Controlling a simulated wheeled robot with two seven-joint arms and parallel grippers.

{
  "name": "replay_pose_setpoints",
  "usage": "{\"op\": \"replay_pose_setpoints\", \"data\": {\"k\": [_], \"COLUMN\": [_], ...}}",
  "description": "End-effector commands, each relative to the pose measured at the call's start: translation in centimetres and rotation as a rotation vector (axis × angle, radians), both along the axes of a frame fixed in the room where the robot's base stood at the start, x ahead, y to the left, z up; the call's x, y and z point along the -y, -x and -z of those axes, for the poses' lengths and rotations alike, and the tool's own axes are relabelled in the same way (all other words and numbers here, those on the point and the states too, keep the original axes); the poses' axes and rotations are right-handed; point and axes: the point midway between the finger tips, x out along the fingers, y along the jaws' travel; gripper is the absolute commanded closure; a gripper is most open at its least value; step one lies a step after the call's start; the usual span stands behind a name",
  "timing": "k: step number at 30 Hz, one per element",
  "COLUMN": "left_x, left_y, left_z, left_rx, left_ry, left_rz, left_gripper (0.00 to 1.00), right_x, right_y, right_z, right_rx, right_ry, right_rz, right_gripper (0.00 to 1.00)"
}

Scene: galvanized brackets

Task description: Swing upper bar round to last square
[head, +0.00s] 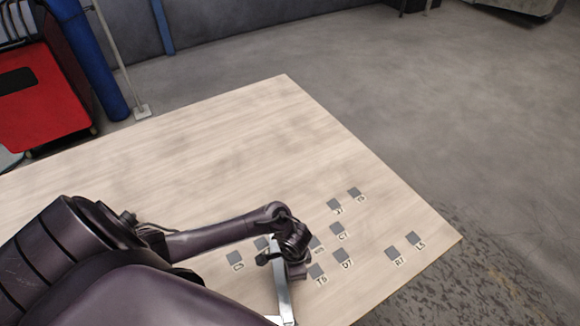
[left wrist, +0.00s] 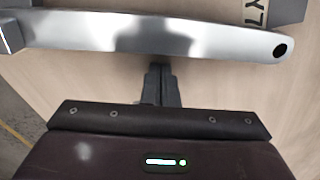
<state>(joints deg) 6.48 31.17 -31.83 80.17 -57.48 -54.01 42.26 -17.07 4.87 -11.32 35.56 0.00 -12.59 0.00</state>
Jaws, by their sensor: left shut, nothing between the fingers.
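The galvanized bar (head: 282,290) runs from beside my left gripper toward the bottom edge of the head view, where its near part is cut off. In the left wrist view the bar (left wrist: 120,32) lies across the top, with a round hole at its right end. A grey metal piece (left wrist: 10,35) meets its left end. My left gripper (head: 288,256) is shut and empty; its fingers (left wrist: 160,84) are close beside the bar's long edge. I cannot tell whether they touch it. A grey square (left wrist: 288,10) labelled Y7 lies just past the holed end. My right gripper is not in view.
Several labelled grey squares lie on the wooden table (head: 190,160), among them D7 (head: 343,255), T8 (head: 317,271), C7 (head: 337,229), R7 (head: 392,253) and L5 (head: 412,238). The far left table area is clear. A red cart (head: 45,95) stands beyond the table.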

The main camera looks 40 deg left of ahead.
Motion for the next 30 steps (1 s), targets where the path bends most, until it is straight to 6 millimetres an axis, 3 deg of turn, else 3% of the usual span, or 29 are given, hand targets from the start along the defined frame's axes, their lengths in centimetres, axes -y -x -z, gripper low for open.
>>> {"op": "replay_pose_setpoints", "data": {"k": [10,16,22,30], "left_x": [-0.8,-0.9,-2.2,-2.1], "left_y": [0.9,1.0,2.4,2.4], "left_z": [-0.1,-0.1,-0.4,-0.1], "left_rx": [0.001,0.001,-0.001,0.001], "left_ry": [0.001,0.001,-0.001,0.001], "left_rz": [0.0,0.0,0.0,0.001], "left_gripper": [1.0,1.0,1.0,1.0], "right_x": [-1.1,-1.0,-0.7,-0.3], "right_y": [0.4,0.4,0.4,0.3], "right_z": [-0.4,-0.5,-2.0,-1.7], "right_rx": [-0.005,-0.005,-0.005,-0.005], "right_ry": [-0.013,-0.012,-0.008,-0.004], "right_rz": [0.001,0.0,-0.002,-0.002], "right_gripper": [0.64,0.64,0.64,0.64]}}
